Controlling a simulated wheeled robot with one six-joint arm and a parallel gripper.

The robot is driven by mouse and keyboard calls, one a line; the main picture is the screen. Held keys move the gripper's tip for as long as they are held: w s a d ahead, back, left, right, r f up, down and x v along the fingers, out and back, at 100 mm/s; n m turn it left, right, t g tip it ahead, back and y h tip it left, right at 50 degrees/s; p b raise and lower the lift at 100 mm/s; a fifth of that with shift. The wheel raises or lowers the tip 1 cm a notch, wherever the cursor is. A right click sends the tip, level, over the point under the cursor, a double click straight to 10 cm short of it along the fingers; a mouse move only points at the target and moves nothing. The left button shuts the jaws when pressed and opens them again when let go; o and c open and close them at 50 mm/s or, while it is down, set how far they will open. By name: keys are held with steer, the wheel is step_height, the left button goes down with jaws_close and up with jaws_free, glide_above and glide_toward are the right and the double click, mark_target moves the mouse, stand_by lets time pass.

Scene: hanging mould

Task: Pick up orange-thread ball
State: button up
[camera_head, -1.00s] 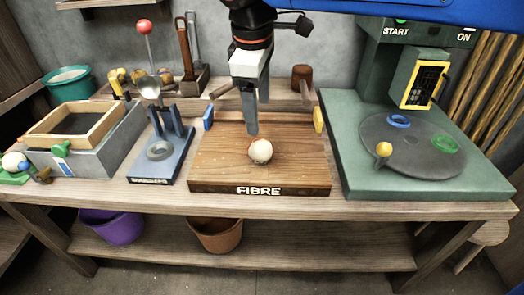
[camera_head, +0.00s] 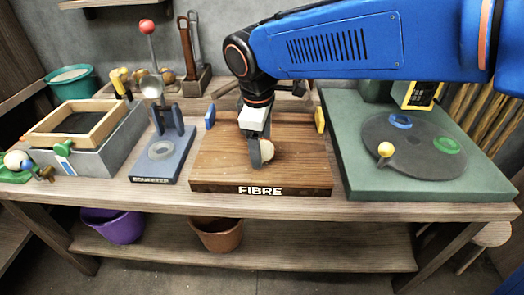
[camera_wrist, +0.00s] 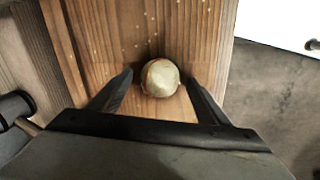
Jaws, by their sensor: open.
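A pale, cream ball (camera_head: 267,150) with a trace of orange at its edge sits on the wooden board marked FIBRE (camera_head: 220,170). In the wrist view the ball (camera_wrist: 160,78) shows an orange rim at its upper left and lies between my fingertips. My gripper (camera_head: 260,160) is low over the board at the ball, and a finger partly hides the ball in the head view. In the wrist view my gripper (camera_wrist: 160,82) is open, with one finger on each side of the ball and a gap on both sides.
A blue stand with a grey ring (camera_head: 160,150) is left of the board, and a grey box with a wooden frame (camera_head: 75,125) is further left. A green machine base (camera_head: 400,180) with a dark round plate is to the right. Small blue and yellow side blocks (camera_head: 319,119) flank the board.

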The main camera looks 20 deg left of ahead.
steer(key=shift+f, duration=0.35)
steer(key=c, duration=1.2)
steer(key=shift+r, duration=0.1)
